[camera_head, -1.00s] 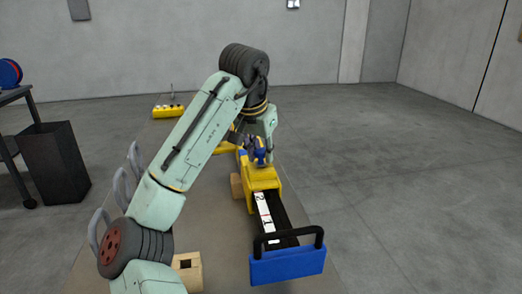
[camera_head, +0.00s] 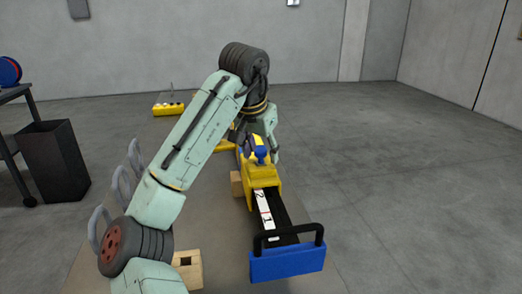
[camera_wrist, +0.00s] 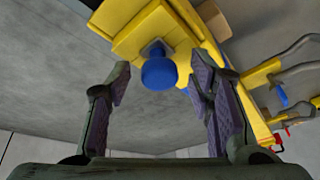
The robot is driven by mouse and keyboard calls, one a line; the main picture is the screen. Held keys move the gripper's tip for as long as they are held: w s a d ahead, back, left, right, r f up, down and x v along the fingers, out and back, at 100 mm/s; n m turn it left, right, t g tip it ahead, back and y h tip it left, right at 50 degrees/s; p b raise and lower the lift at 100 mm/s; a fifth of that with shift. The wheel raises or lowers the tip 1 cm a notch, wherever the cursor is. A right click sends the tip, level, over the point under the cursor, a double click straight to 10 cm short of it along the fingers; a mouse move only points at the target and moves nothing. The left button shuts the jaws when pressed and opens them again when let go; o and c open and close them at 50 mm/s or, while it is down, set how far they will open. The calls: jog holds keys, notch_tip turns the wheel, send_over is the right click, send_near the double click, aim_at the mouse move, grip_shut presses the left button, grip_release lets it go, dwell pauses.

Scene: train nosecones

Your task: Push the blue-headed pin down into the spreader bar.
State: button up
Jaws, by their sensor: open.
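The blue-headed pin (camera_head: 260,154) stands at the top of the yellow body of the spreader bar (camera_head: 264,183). In the wrist view the pin's round blue head (camera_wrist: 158,74) is in front of the yellow surface (camera_wrist: 150,25), with a small grey-blue part between them. How deep the pin sits cannot be told. My gripper (camera_wrist: 160,85) is open, with one finger to each side of the head in the picture and clear gaps to both. In the head view my wrist is just beyond the pin, and the fingers are mostly hidden.
The bar's black slide with a numbered white strip (camera_head: 265,209) ends in a blue block (camera_head: 287,263) with a black handle. Wooden blocks (camera_head: 187,268) and grey hooks (camera_head: 97,228) are on the left. A yellow rack (camera_head: 168,109) stands farther back. Floor on the right is clear.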

jog(key=v, duration=1.2)
